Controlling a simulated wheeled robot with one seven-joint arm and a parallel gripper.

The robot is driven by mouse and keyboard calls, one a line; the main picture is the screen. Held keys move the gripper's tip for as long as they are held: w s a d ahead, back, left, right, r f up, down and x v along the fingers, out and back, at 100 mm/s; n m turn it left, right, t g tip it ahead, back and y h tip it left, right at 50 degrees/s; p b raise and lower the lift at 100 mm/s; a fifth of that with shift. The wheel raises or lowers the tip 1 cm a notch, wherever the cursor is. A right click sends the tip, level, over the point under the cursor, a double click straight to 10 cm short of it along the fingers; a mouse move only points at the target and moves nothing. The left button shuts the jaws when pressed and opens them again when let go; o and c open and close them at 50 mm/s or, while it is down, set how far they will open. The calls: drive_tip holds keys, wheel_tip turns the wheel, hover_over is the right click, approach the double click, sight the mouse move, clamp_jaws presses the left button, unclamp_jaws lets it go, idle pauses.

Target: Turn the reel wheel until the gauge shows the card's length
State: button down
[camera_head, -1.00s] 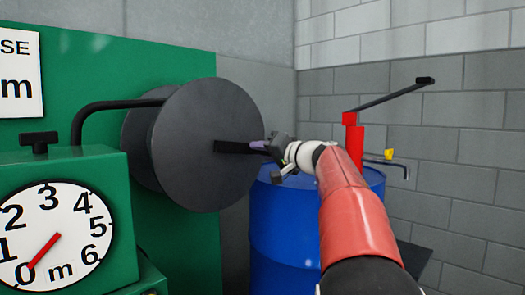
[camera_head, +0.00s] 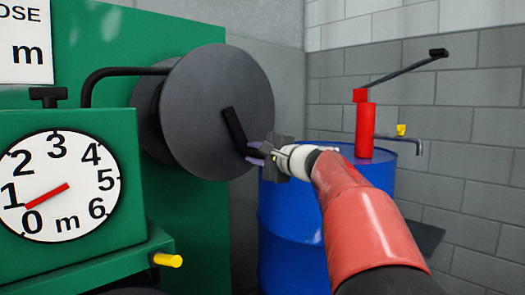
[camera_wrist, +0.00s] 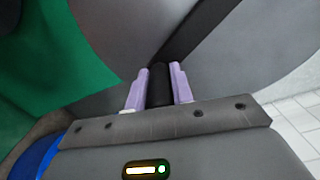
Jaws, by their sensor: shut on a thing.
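The grey reel wheel (camera_head: 190,95) stands in front of a green panel, with a black crank arm (camera_head: 234,128) slanting down and slightly right from its middle. My gripper (camera_head: 256,154) is shut on the crank handle at the lower end of that arm. In the wrist view its lilac fingers stand on both sides of the black handle (camera_wrist: 159,88). The white gauge (camera_head: 85,185) has a red needle (camera_head: 46,196) pointing between 0 and 1, in metres. The white card (camera_head: 25,65) at the top left is cut off; only "OSE" and "m" show, and its number is out of view.
A blue barrel (camera_head: 290,225) with a red hand pump (camera_head: 365,128) and yellow-knobbed tap stands right of the wheel, behind my arm. A black bent pipe (camera_head: 120,72) runs to the wheel. A yellow-ended peg (camera_head: 168,260) sticks out below the gauge.

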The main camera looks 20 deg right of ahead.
sight(222, 158)
drive_tip(key=a+m, duration=0.1)
drive_tip(key=s+a+f+m, duration=0.1)
drive_tip(key=shift+a+f+m, duration=0.1)
drive_tip(key=shift+a+m, duration=0.1)
drive_tip(key=shift+m, duration=0.2)
drive_tip(key=shift+s+a+f+m, duration=0.1)
drive_tip(key=shift+s+a+m, duration=0.1)
drive_tip(key=shift+a+m, duration=0.4)
drive_tip(key=shift+s+a+f+m, duration=0.1)
drive_tip(key=shift+s+a+m, duration=0.05)
drive_tip(key=shift+a+m, duration=0.4)
drive_tip(key=shift+s+a+m, duration=0.15)
drive_tip(key=shift+a+m, duration=0.2)
drive_tip(key=shift+m, duration=0.1)
drive_tip(key=shift+s+a+r, duration=0.1)
drive_tip(key=shift+s+a, duration=0.1)
drive_tip(key=shift+a, duration=0.3)
drive_tip(key=shift+a+r, duration=0.1)
drive_tip(key=c, duration=1.2)
unclamp_jaws()
drive_tip(key=v, duration=0.7)
drive_tip(key=shift+s+b, duration=0.3)
drive_tip(key=shift+s, duration=0.1)
